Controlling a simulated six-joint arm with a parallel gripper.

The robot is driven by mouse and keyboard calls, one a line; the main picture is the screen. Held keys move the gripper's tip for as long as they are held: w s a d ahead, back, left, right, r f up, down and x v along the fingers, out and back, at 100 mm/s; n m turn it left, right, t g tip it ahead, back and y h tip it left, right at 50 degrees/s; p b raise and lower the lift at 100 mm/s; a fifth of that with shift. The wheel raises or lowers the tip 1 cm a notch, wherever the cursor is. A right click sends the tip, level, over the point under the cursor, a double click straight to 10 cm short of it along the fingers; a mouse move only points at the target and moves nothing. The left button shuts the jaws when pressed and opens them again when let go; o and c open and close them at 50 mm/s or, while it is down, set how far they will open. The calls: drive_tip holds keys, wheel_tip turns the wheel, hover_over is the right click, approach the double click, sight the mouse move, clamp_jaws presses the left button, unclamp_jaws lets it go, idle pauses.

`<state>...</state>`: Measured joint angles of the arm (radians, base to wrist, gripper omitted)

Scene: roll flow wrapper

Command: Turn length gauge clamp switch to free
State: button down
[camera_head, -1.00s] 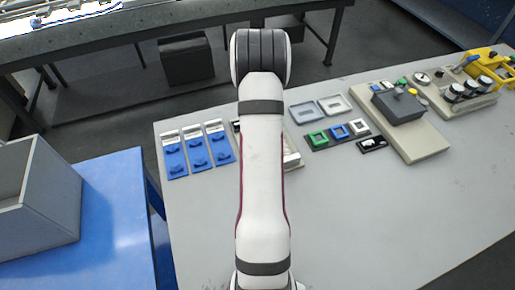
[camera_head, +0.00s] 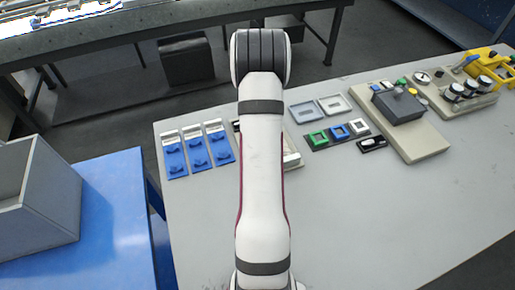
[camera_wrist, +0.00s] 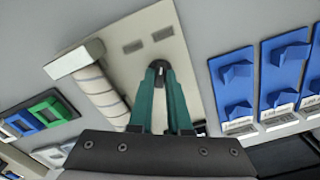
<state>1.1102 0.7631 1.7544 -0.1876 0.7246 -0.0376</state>
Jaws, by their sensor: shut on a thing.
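In the wrist view, a beige panel (camera_wrist: 190,95) carries a pale roller (camera_wrist: 98,88) along one side and two grey label plates. A small black switch (camera_wrist: 161,63) stands on this panel. My gripper (camera_wrist: 161,69) has its two green fingers close together at the tips, shut on the black switch. The fingertips hide much of the switch, so its set position cannot be read. In the head view, my arm covers the gripper and most of the panel; only the panel's right edge (camera_head: 293,152) shows.
Several blue switch units (camera_wrist: 234,82) stand right of the panel in the wrist view. A block with green, blue and white frames (camera_head: 337,134) and a beige unit with a dark grey box (camera_head: 425,145) lie to the right in the head view. The table front is clear.

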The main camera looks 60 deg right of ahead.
drive_tip(key=n, duration=0.5)
drive_tip(key=shift+n, duration=0.3)
drive_tip(key=n, duration=0.5)
drive_tip(key=shift+n, duration=0.3)
idle(0.3)
drive_tip(key=c, duration=0.9)
unclamp_jaws()
drive_tip(key=shift+o, duration=0.2)
drive_tip(key=shift+r, duration=0.1)
wheel_tip(320, 180, up, 16)
